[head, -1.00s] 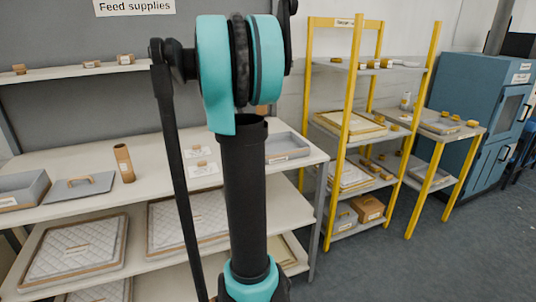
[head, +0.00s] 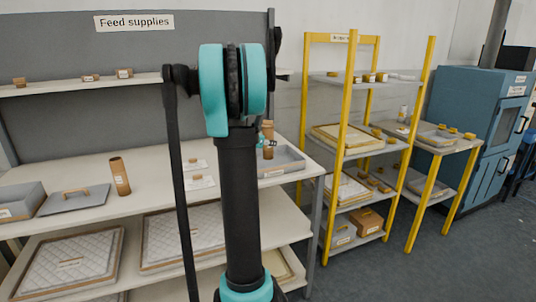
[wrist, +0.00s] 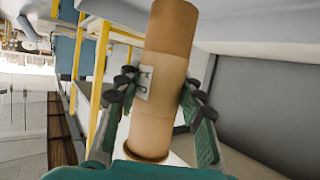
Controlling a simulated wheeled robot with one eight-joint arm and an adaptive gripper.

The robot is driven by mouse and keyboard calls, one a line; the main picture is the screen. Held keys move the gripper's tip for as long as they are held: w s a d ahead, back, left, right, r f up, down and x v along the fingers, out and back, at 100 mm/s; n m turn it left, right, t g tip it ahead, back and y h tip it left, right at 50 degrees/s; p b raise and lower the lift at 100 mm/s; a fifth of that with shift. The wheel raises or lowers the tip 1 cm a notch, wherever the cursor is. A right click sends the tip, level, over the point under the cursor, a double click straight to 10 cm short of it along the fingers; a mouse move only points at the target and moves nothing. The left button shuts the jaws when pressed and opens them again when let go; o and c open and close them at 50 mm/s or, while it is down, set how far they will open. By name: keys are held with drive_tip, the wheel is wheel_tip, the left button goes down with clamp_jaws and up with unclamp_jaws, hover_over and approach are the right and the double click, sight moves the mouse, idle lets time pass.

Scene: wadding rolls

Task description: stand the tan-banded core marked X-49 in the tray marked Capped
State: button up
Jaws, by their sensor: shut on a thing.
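My gripper (head: 266,143) is shut on a brown core (head: 267,127), which stands out to the right of my arm in the head view. In the wrist view the core (wrist: 172,30) has a paler tan band and a small white label, only partly readable, between the fingers of my gripper (wrist: 160,95). In the head view the core looks about upright, over or in a grey tray (head: 297,164) at the right end of the table. I cannot tell whether its foot touches the tray floor. The tray's front label is too small to read.
Another brown core (head: 119,176) stands on the table (head: 140,212) at left. Near it are a grey panel with a handle (head: 75,199) and a grey box (head: 22,198). Small white cards with brown pieces (head: 200,181) lie mid-table. A yellow-framed shelf (head: 345,150) stands to the right.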

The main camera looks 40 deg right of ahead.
sight(268, 152)
drive_tip(key=shift+f, duration=2.5)
drive_tip(key=shift+f, duration=0.1)
drive_tip(key=o, duration=1.2)
drive_tip(key=shift+c, duration=0.2)
drive_tip(key=shift+a, duration=0.1)
drive_tip(key=v, duration=1.2)
drive_tip(key=shift+s, duration=0.15)
drive_tip(key=s+a+f+n+y, duration=0.4)
drive_tip(key=s+a+f, duration=0.2)
drive_tip(key=a, duration=0.5)
drive_tip(key=s+a+f+n+y, duration=0.4)
drive_tip(key=s+a+f, duration=0.3)
drive_tip(key=a, duration=0.4)
drive_tip(key=s+a+f+n+y, duration=0.4)
drive_tip(key=s+a+f, duration=0.3)
drive_tip(key=s+a, duration=0.2)
drive_tip(key=shift+a+n+g, duration=0.4)
drive_tip(key=shift+a+n, duration=0.4)
drive_tip(key=shift+a, duration=0.4)
